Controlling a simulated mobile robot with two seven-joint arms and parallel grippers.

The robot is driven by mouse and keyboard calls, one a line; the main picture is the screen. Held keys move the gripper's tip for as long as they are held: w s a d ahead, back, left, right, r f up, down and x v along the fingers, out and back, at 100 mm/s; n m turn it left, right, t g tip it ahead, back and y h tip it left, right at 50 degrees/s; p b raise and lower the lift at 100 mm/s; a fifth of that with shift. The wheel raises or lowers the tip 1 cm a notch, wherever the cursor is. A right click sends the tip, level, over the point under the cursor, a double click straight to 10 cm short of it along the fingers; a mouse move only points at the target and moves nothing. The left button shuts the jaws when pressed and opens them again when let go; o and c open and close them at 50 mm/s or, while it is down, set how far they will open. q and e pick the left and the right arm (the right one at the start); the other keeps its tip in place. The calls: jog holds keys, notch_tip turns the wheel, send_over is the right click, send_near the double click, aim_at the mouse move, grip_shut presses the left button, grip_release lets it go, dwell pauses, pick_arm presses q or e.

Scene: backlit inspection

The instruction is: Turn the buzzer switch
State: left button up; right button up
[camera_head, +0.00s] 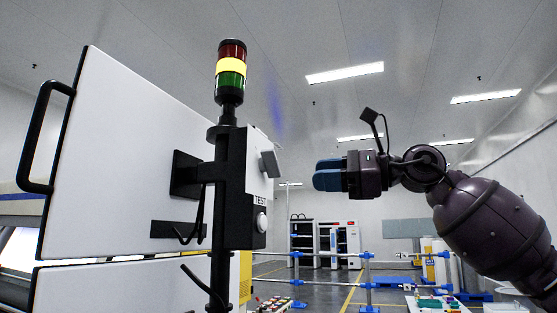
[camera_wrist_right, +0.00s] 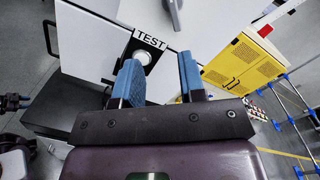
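The buzzer switch appears to be the grey knob (camera_head: 270,163) on the side of the upright control box, above a TEST label and a white round button (camera_head: 262,222). In the right wrist view the knob (camera_wrist_right: 174,15) is at the top edge and the button (camera_wrist_right: 142,57) shows just beyond the left finger. My right gripper (camera_head: 326,175) is to the right of the knob, apart from it, with blue fingertips pointing at the box. In the wrist view its fingers are apart with nothing between them. A small dark part (camera_wrist_right: 12,103) at the left edge may be my left gripper.
A signal tower (camera_head: 231,70) with its yellow section bright stands above the control box. A large white panel (camera_head: 120,160) with a black handle is on the left. A yellow cabinet (camera_wrist_right: 240,65) and blue-jointed rails (camera_head: 330,256) stand farther off. Air around the right gripper is clear.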

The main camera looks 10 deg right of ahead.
aim_at(277, 161)
jog(key=shift+n+t+h, duration=0.3)
jog(key=shift+n, duration=0.1)
jog(key=w+a+r+p, duration=0.1)
jog(key=a, duration=0.1)
jog(key=w+a+r+p, duration=0.1)
jog(key=w+a, duration=0.1)
jog(key=a, duration=0.1)
jog(key=w+a+r+p, duration=0.1)
jog(key=a, duration=0.2)
jog(key=shift+w+r, duration=0.2)
jog(key=shift+w, duration=0.15)
pick_arm(q)
jog(key=shift+s+a+r, duration=0.1)
jog(key=shift+s+r, duration=0.55)
pick_arm(e)
jog(key=shift+c, duration=0.3)
pick_arm(q)
jog(key=shift+r, duration=0.15)
pick_arm(e)
grip_shut()
